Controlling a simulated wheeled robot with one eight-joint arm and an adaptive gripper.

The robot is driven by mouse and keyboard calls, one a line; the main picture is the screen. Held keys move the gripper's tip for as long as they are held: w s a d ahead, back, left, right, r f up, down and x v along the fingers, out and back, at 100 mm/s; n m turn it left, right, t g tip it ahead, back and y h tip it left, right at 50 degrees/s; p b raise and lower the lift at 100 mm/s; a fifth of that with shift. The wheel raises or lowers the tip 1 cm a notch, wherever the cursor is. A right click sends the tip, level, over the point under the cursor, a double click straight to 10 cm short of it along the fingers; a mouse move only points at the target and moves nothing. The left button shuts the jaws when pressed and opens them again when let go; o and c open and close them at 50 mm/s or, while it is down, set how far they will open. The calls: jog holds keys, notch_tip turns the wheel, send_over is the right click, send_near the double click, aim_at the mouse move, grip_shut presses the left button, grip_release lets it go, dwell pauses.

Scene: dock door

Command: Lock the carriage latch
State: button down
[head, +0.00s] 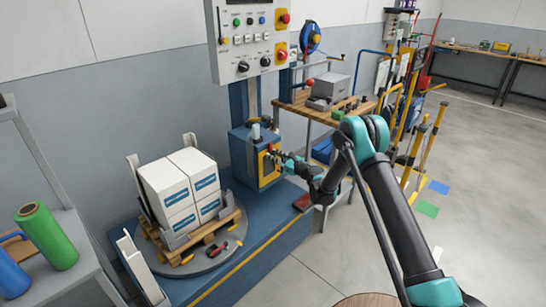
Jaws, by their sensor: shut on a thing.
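A blue carriage box (242,152) with a yellow-edged face (264,172) sits on the blue column under the control panel. My gripper (277,158) is at the right side of this face, at the end of my teal and black arm. It is shut on a small part there, which I take to be the carriage latch. The fingers cover most of that part, so its position, locked or unlocked, cannot be told. A white cylinder (255,131) stands on top of the carriage.
A pallet of white boxes (180,190) stands on a round turntable (205,262) at the left. The control panel (250,40) hangs above the carriage. A wooden workbench (310,108) stands behind my gripper. Yellow posts (425,150) stand at the right; grey floor beyond is mostly clear.

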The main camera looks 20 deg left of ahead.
jog(key=shift+n, duration=0.7)
jog(key=c, duration=1.4)
grip_release()
jog(key=shift+d, duration=0.1)
jog(key=v, duration=1.2)
jog(key=shift+w, duration=0.1)
